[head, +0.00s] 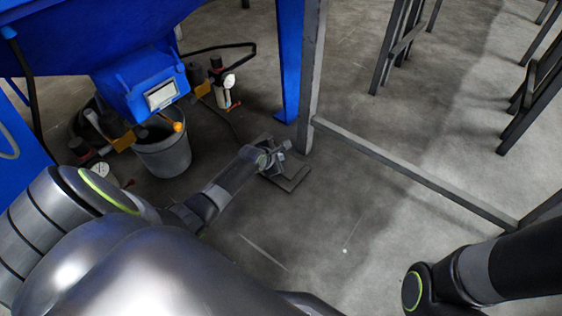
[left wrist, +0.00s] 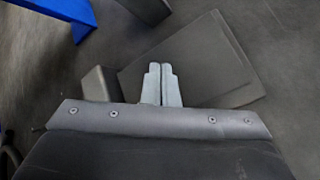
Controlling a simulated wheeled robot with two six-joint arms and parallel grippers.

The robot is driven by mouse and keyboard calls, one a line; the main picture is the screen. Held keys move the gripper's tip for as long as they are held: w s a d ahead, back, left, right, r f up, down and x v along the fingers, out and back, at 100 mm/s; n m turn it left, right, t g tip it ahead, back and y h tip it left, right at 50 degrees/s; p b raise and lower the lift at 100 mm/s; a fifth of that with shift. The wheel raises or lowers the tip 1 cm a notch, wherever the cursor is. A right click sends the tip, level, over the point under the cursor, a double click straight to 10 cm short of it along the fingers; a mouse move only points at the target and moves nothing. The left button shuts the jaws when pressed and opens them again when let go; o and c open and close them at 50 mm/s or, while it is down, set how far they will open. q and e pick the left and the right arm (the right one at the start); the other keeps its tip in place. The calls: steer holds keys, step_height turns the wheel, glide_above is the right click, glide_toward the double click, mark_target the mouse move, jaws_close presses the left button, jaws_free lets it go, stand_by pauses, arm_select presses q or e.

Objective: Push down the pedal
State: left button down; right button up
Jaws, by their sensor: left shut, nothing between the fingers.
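The pedal (head: 290,180) is a flat dark grey plate on the concrete floor, beside the foot of a grey metal post. My left gripper (head: 281,150) reaches over it from the left and hides part of it. In the left wrist view the fingers (left wrist: 161,72) are shut together with nothing between them. They lie in front of the pedal (left wrist: 228,60) there, with a grey block beside its left side. I cannot tell whether the fingertips touch the pedal. My right gripper is out of view; only part of my right arm shows at the lower right.
A blue machine (head: 140,85) stands at the upper left, with a grey bucket (head: 165,155) under it. A gauge unit (head: 225,90) stands nearby. The grey post (head: 312,75) and a low crossbar (head: 410,170) border the pedal. Open floor lies in front.

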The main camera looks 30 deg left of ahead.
arm_select(q)
steer(key=shift+s+f+b, duration=0.1)
steer(key=shift+f+b, duration=0.5)
steer(key=shift+f, duration=0.5)
stand_by(1.0)
steer(key=shift+r+p, duration=1.25)
steer(key=shift+p, duration=0.4)
